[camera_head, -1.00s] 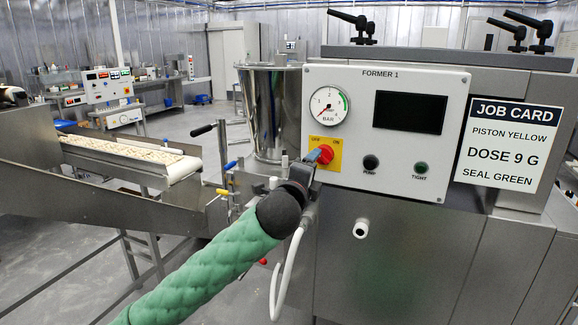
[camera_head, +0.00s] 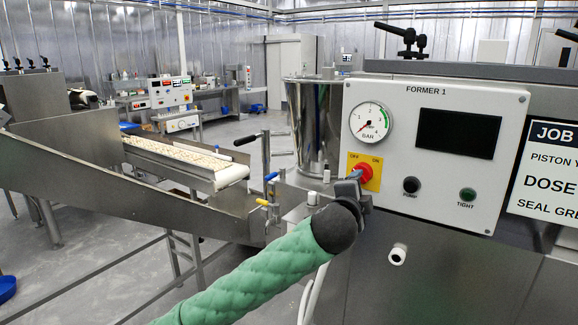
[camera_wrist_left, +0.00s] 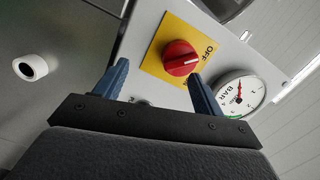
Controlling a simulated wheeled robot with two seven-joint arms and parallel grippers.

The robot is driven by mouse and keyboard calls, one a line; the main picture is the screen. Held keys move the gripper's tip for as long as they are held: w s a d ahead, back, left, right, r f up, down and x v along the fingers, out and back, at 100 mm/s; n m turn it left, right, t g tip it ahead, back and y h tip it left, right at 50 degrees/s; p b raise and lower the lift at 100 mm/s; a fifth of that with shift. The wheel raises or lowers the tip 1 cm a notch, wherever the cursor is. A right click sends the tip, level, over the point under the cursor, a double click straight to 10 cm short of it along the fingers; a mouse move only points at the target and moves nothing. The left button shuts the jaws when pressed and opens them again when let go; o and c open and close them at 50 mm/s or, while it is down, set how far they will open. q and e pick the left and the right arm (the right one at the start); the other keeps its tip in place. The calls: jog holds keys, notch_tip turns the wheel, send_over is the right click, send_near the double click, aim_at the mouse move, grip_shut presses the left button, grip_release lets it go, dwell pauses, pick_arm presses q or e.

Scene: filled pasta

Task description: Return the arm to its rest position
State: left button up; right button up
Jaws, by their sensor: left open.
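My left arm (camera_head: 262,270), in a green padded sleeve, reaches in from the bottom of the head view. Its gripper (camera_head: 354,180) is in front of the left side of the FORMER 1 panel (camera_head: 470,103). In the left wrist view the gripper (camera_wrist_left: 158,72) is open, with two blue fingers apart and nothing between their tips. A red rotary knob (camera_wrist_left: 180,57) on a yellow OFF/ON plate (camera_wrist_left: 152,62) shows just beyond the fingers, apart from them as far as I can tell. In the head view the knob (camera_head: 367,174) is partly hidden by the gripper. My right gripper is not in view.
A pressure gauge (camera_head: 369,121), dark display (camera_head: 457,133) and two buttons share the panel. A white-ended peg (camera_head: 397,254) sticks out below. A steel hopper (camera_head: 313,125) stands behind.

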pick_arm(q)
jog(key=a+n+y, duration=0.3)
jog(key=a+n, duration=0.6)
jog(key=a, duration=0.2)
jog(key=s+a+f+n+g+y, duration=0.1)
jog(key=s+a+f+n+g, duration=0.1)
jog(key=a+f, duration=0.5)
jog(key=s+a+f+n+g+y, duration=0.1)
jog(key=s+a+f+n+g, duration=0.15)
jog(key=f, duration=0.75)
jog(key=s+a+f+n+g+y, duration=0.15)
jog(key=a+f, duration=0.25)
jog(key=f, duration=0.5)
jog(key=s+a+f+n+g, duration=0.2)
jog(key=s+a+f, duration=0.2)
jog(key=s+f, duration=0.55)
jog(key=s+a+f+n+g, duration=0.1)
jog(key=s+a+f+g, duration=0.15)
jog(key=s+f, duration=0.7)
jog(key=s+a+f+g, duration=0.1)
jog(key=s+f+g, duration=0.1)
jog(key=s+f, duration=0.5)
jog(key=s+f+g, duration=0.1)
jog(key=s+f, duration=0.6)
jog(key=s, duration=0.4)
jog(key=shift+s+a+f+n+g, duration=0.15)
jog(key=shift+s+a+n+g, duration=0.15)
jog(key=shift+a+g, duration=0.05)
